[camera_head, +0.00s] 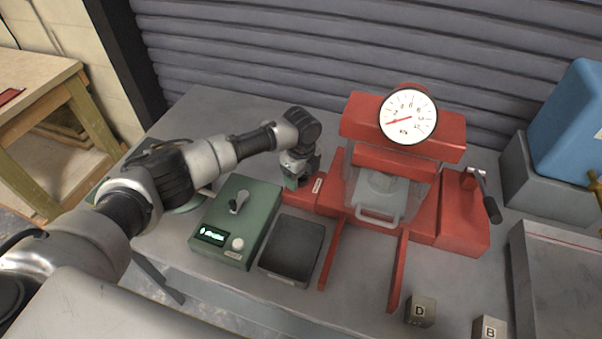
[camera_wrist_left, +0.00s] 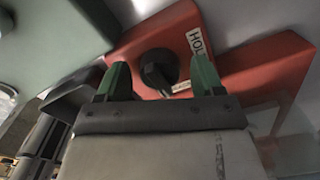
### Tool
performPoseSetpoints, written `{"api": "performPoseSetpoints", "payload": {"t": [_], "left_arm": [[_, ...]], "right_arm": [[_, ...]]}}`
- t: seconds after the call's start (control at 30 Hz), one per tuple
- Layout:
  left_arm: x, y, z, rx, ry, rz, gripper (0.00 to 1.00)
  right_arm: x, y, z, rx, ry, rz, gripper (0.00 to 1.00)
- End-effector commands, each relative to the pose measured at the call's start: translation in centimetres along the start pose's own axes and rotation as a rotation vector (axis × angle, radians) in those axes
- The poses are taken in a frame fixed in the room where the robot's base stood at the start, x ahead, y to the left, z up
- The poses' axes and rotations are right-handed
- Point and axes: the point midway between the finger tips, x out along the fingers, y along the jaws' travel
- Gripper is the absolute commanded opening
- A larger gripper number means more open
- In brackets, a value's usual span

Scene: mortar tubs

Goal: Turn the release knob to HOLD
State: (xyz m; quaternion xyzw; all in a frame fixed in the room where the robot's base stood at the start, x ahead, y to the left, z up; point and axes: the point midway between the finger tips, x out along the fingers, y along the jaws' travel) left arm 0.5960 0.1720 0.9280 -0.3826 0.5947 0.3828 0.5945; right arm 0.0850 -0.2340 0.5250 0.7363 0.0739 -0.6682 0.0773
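The release knob (camera_wrist_left: 158,70) is a dark round knob on a red housing, seen in the left wrist view. A white label reading "HOL" (camera_wrist_left: 199,42) sits at its upper right, its end cut off from sight. A second small label lies just below right of the knob. My left gripper (camera_wrist_left: 160,80) is open, its two green fingertips on either side of the knob; I cannot tell whether they touch it. In the head view my left gripper (camera_head: 296,180) points down over the red housing (camera_head: 318,203) and hides the knob. My right gripper is not in view.
The red press with a round gauge (camera_head: 408,117) and clear guard (camera_head: 385,190) stands right of the gripper. A green control box (camera_head: 232,250) and dark tray (camera_head: 292,262) are in front. Blocks D (camera_head: 420,312) and B (camera_head: 490,328) lie at the front. A lever (camera_head: 488,200) is at the right.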

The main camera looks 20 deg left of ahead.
Motion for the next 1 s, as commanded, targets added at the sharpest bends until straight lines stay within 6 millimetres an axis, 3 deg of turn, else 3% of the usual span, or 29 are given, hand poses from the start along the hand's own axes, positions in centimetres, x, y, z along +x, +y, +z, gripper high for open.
{"api": "performPoseSetpoints", "payload": {"t": [0.03,0.3,0.67,1.0], "left_arm": [[0.0,0.0,0.0,0.000,0.000,0.000,0.60],[0.0,0.0,0.0,0.000,0.000,0.000,0.20],[-0.1,0.0,0.0,-0.068,0.001,0.000,0.20],[-0.3,0.0,0.0,-0.329,0.002,0.001,0.20]], "right_arm": [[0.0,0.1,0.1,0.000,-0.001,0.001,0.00],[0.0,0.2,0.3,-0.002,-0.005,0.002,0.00],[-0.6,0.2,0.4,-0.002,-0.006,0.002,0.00],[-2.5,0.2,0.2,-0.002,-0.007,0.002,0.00]]}}
